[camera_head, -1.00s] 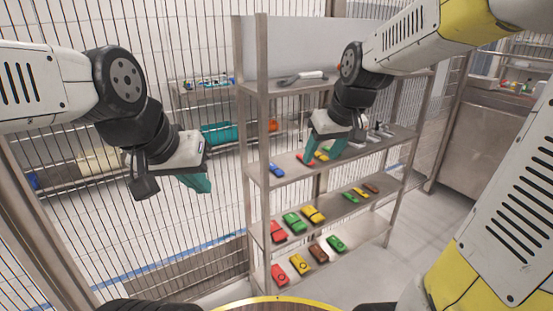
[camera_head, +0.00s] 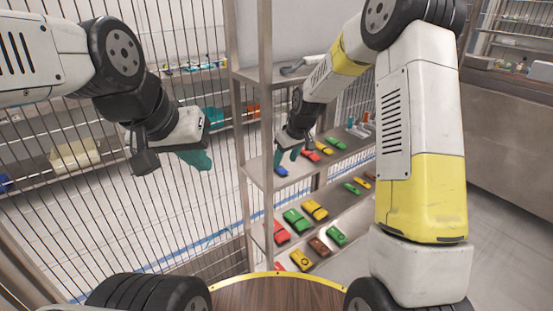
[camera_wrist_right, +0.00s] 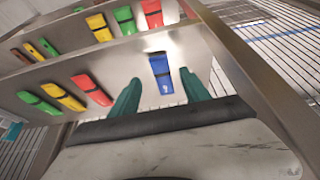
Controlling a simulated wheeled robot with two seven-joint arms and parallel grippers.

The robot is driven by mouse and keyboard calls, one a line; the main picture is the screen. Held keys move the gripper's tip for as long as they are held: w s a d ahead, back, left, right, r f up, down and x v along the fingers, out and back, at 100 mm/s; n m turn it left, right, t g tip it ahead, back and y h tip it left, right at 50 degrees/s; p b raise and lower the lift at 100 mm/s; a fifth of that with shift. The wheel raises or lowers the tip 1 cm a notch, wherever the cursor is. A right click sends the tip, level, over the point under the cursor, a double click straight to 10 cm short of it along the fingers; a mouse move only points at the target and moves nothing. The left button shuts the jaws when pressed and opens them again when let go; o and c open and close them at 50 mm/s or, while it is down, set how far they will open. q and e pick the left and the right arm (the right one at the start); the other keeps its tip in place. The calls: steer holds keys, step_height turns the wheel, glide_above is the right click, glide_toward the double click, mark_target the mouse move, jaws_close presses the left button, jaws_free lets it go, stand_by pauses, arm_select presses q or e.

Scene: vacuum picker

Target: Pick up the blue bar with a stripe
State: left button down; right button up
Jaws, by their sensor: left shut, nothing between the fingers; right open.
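The blue bar (camera_wrist_right: 160,75) with a dark stripe across it lies on a metal shelf in the right wrist view. In the head view the blue bar (camera_head: 281,171) shows small at the left end of that shelf, partly hidden by my right gripper. My right gripper (camera_head: 290,152) is open and empty, close to the bar. In the right wrist view its teal fingers (camera_wrist_right: 162,95) stand apart, with the bar ahead of the gap between them. My left gripper (camera_head: 196,160) is shut and empty, left of the shelving, away from the bar.
Lower shelves hold more, including a green bar (camera_head: 296,220). A metal post (camera_head: 265,140) rises near my right gripper. A wire fence (camera_head: 200,230) stands at the left.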

mark_target(282, 169)
steer(key=x, duration=0.3)
steer(key=shift+s+f, duration=0.1)
steer(key=shift+f, duration=0.35)
jaws_close()
steer(key=shift+r, duration=0.15)
